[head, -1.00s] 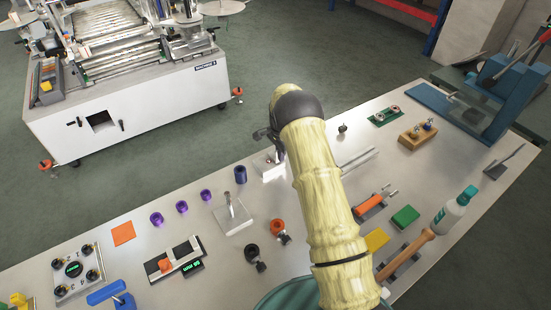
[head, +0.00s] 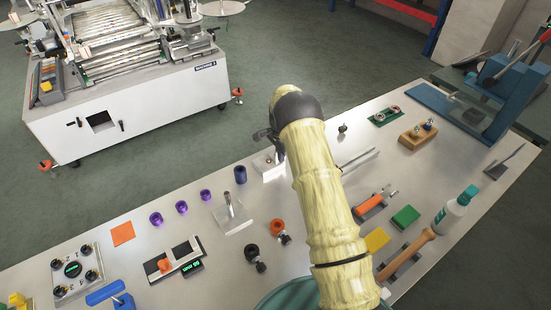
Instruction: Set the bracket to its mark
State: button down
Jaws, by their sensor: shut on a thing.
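My gripper (head: 274,152) points down at the far edge of the table, mostly hidden behind my dark wrist and pale arm. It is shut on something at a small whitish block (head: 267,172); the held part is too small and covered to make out. A small reddish spot shows on the block beside the fingers. I cannot tell for sure which thing is the bracket, and no mark for it can be made out.
On the grey table (head: 80,222) stand purple rings (head: 181,207), a dark blue cylinder (head: 240,174), a clear plate with an upright pin (head: 233,218), and orange and black clamps. A bottle (head: 455,212) and blue press (head: 490,105) are at right. A labelling machine stands beyond.

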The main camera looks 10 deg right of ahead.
jog(key=shift+s+a+f, duration=0.1)
jog(key=shift+s+a, duration=0.05)
jog(key=shift+a, duration=0.1)
jog(key=c, duration=1.5)
grip_release()
jog(key=shift+a, duration=0.1)
notch_tip(320, 180, up, 17)
jog(key=b, duration=0.3)
jog(key=shift+r+b, duration=0.2)
jog(key=shift+b, duration=0.1)
